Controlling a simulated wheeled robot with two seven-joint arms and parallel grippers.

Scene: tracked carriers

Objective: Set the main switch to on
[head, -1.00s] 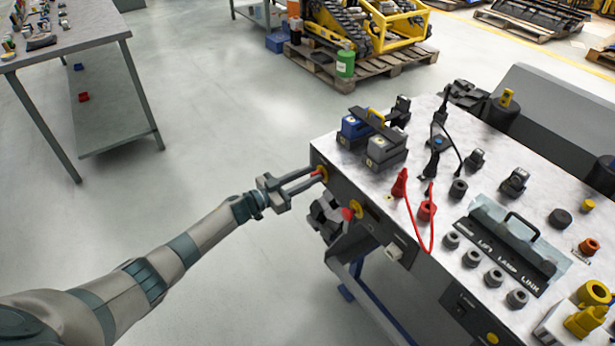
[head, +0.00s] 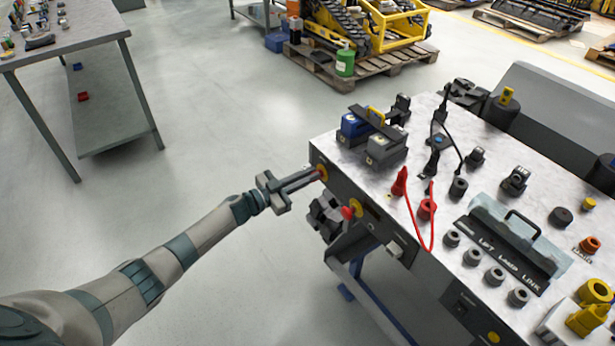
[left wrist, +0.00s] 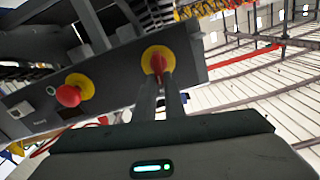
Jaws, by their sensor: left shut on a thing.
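The main switch is a red handle on a round yellow plate (head: 322,170) at the left end of the console's front face. My left gripper (head: 316,177) reaches it from the left and is shut on the red handle. In the left wrist view the red handle (left wrist: 156,63) sits between the two fingertips, in front of its yellow plate. The fingers partly hide the handle, and I cannot tell its set position. My right gripper is not in view.
A second red knob on a yellow plate (head: 347,212) sits just right of the switch on the same face. The console top (head: 400,205) carries battery blocks (head: 382,148), plugs, a red cable and sockets. Open floor lies left of the console.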

